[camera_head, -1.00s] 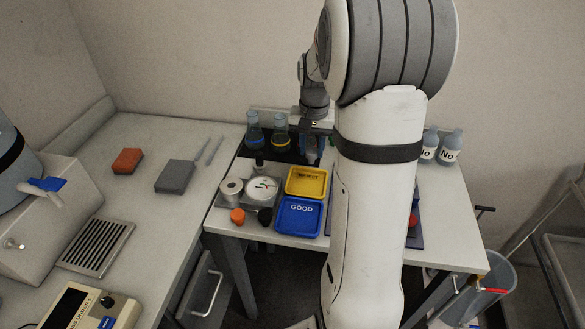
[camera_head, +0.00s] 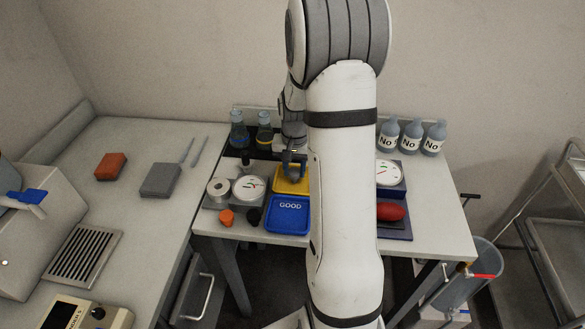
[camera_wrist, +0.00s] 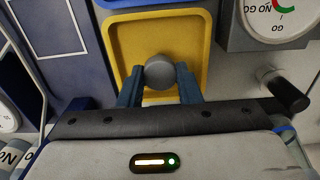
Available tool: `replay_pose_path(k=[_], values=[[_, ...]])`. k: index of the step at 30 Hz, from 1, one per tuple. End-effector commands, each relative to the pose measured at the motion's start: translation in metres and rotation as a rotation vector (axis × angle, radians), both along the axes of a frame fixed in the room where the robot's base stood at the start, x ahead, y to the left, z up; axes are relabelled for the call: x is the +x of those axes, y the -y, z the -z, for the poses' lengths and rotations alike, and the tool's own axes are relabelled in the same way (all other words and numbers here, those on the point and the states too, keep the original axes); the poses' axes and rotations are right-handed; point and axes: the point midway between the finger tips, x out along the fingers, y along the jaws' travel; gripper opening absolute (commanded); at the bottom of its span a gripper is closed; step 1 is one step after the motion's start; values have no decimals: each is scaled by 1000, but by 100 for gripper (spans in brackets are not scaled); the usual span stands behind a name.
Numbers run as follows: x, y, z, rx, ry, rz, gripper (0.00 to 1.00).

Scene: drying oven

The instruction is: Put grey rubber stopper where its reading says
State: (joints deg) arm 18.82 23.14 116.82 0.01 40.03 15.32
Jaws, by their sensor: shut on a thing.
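The grey rubber stopper (camera_wrist: 159,72) is held between the fingertips of my gripper (camera_wrist: 158,88), which is shut on it. The wrist view shows both over the yellow tray (camera_wrist: 197,46); I cannot tell how high above its floor. In the head view my gripper (camera_head: 293,163) is over the back of the yellow tray (camera_head: 281,187), and the stopper cannot be made out there. The blue tray (camera_head: 288,227), marked GOOD, sits directly in front of the yellow one. A dial gauge (camera_head: 249,187) stands left of the trays. A second dial (camera_head: 389,173) is right of my arm.
Flasks (camera_head: 238,135) stand behind the left gauge. An orange stopper (camera_head: 227,218) and a black one (camera_head: 254,216) lie at the front left. A red object (camera_head: 391,212) lies by the right dial. Bottles marked No (camera_head: 411,138) stand at the back right.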

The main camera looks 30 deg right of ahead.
Motion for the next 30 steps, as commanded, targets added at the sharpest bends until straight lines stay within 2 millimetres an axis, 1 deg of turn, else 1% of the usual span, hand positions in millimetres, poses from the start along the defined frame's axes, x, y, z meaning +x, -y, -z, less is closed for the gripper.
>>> replay_pose_path(k=[5, 6, 13, 14, 20, 23, 26, 30], values=[[0, 0, 4, 0, 0, 0, 6], [0, 0, 3, 0, 0, -1, 32], [0, 0, 2, 0, 0, -1, 51], [0, 0, 2, 0, 0, -1, 53], [0, -1, 2, 0, 0, -1, 53], [0, -1, -2, 0, 0, -1, 53], [1, 0, -13, -2, 5, -2, 53], [2, 0, -42, -2, 7, -2, 53]])
